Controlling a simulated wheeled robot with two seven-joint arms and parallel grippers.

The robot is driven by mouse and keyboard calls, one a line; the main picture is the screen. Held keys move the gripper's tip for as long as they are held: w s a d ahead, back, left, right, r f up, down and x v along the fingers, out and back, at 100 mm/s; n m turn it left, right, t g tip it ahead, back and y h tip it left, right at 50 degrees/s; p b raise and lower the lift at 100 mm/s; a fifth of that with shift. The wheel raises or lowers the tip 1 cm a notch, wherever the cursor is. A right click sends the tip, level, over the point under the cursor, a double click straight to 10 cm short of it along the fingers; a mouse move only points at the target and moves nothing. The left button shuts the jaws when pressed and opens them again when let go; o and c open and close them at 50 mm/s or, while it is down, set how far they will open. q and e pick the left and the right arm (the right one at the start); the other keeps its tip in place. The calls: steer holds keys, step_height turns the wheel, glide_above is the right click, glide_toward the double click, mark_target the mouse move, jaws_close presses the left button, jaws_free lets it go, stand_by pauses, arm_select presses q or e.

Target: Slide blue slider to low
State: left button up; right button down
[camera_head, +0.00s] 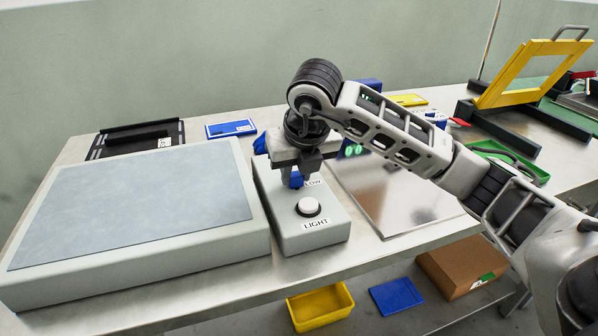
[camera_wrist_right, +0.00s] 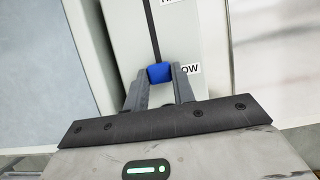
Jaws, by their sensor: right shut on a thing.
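The blue slider (camera_head: 296,180) sits on a grey control box (camera_head: 318,237), close to the LOW label (camera_head: 313,183). My right gripper (camera_head: 297,174) comes down over it from above and is shut on it. In the right wrist view the blue slider (camera_wrist_right: 159,73) is between the fingertips of my right gripper (camera_wrist_right: 160,80), at the lower visible end of a dark slot (camera_wrist_right: 151,30). The LOW label (camera_wrist_right: 189,69) is just right of the fingers and partly covered. My left gripper is not in view.
A white button (camera_head: 309,206) marked LIGHT is on the near part of the box. A large grey light panel (camera_head: 135,205) stands left, and a shiny metal plate (camera_head: 385,200) lies right. A yellow frame (camera_head: 530,75) stands at the far right.

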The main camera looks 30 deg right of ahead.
steer(key=shift+s+f, duration=0.1)
steer(key=c, duration=1.2)
jaws_free()
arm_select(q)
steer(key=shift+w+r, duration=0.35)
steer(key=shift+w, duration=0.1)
arm_select(e)
steer(key=shift+o, duration=0.2)
arm_select(q)
steer(key=p, duration=0.3)
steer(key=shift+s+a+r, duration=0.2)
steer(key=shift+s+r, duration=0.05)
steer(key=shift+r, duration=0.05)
arm_select(e)
steer(key=v, duration=1.6)
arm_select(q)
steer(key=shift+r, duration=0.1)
